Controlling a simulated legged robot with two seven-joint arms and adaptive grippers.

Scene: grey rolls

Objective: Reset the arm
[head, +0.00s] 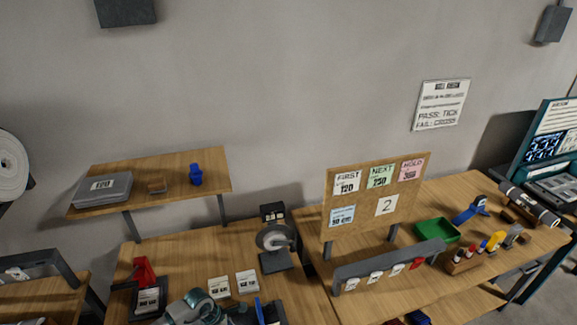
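A grey and teal rounded arm link, which appears to be mine, comes in at the bottom edge of the head view, left of centre, over the left wooden table (190,250). Dark parts just right of it are cut off by the frame edge, and I cannot make out gripper fingers there or whether they are open or shut. My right gripper is not in view. No object is visibly held.
A wall shelf (120,168) holds a grey case (102,189) and a blue item (196,174). A round-faced device (274,245) stands at the table's back. The right table carries a sign board (372,225), a green tray (421,240) and a grey rail (355,273).

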